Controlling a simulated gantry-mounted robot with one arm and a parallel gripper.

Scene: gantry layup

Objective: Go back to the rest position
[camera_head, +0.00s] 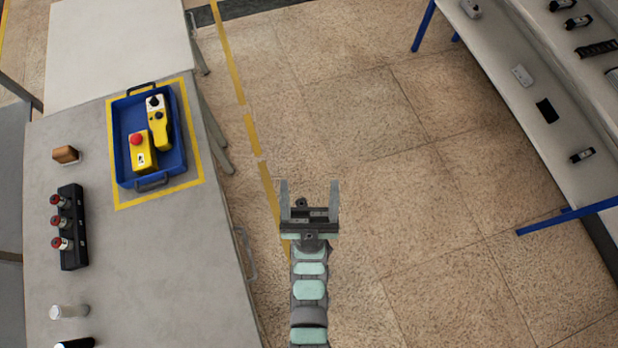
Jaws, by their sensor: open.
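My gripper (309,196) is open and empty. It is at the middle of the view, over the bare floor, with its two fingers pointing up the picture and well apart. My arm runs down from it to the bottom edge. The gripper is to the right of the grey table (160,265) and touches nothing that I can see.
A blue tray (124,157) on the table holds a yellow box with a red button (140,152) and a yellow remote (158,124). A black rack (72,228) with red-topped pieces and a brown block (66,154) are left. A shelf bench (540,110) is right. Floor between is clear.

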